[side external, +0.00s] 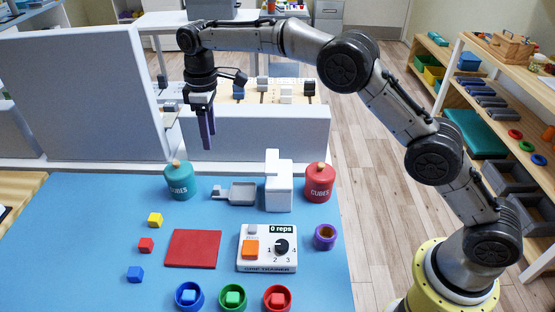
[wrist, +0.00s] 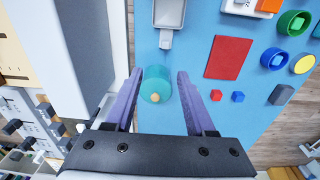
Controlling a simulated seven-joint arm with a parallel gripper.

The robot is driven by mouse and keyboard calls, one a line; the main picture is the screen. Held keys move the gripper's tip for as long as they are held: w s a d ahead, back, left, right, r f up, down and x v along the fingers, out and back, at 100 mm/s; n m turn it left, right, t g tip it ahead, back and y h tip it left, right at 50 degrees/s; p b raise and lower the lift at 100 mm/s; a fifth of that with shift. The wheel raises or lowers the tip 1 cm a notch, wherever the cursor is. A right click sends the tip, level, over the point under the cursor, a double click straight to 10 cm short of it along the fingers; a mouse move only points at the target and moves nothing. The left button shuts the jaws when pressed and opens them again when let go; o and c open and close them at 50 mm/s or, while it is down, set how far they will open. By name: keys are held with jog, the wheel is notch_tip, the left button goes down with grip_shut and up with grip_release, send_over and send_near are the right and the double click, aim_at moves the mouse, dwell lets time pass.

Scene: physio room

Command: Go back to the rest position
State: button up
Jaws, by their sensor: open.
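My gripper (side external: 207,143) hangs in the air above the blue table, pointing down, near the upper left of the side view. Its two purple fingers are apart with nothing between them. In the wrist view, my gripper (wrist: 159,76) is open over the teal lidded jar (wrist: 157,88), which shows below between the fingers. The teal jar (side external: 180,181), labelled CUBES, stands upright on the table, apart from the fingertips. My arm stretches from the base at the lower right, up and across to the left.
A red CUBES jar (side external: 319,184), white stand (side external: 279,185), grey scoop (side external: 236,193), grip trainer (side external: 266,262) reading 0 reps, purple ring (side external: 325,237) and red mat (side external: 193,249) occupy the table. Loose cubes lie left; cups holding cubes stand in front. A grey panel (side external: 88,95) rises behind left.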

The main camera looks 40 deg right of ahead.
jog(key=s+d+r+m+t, duration=0.1)
jog(key=s+d+r, duration=0.2)
jog(key=r, duration=0.5)
jog(key=s+d+r+t, duration=0.1)
jog(key=s+d+r, duration=0.25)
jog(key=r, duration=0.45)
jog(key=s+d+r+m+t, duration=0.1)
jog(key=s+d+r, duration=0.2)
jog(key=s, duration=0.2)
jog(key=s+d+r+m+t, duration=0.1)
jog(key=s+d+r, duration=0.2)
jog(key=s, duration=0.3)
jog(key=s+d+m, duration=0.2)
jog(key=s+d, duration=0.1)
jog(key=s, duration=0.6)
jog(key=s+d+f+m+t, duration=0.1)
jog(key=s+d+f+m, duration=0.1)
jog(key=s+f, duration=1.2)
jog(key=shift+m, duration=0.9)
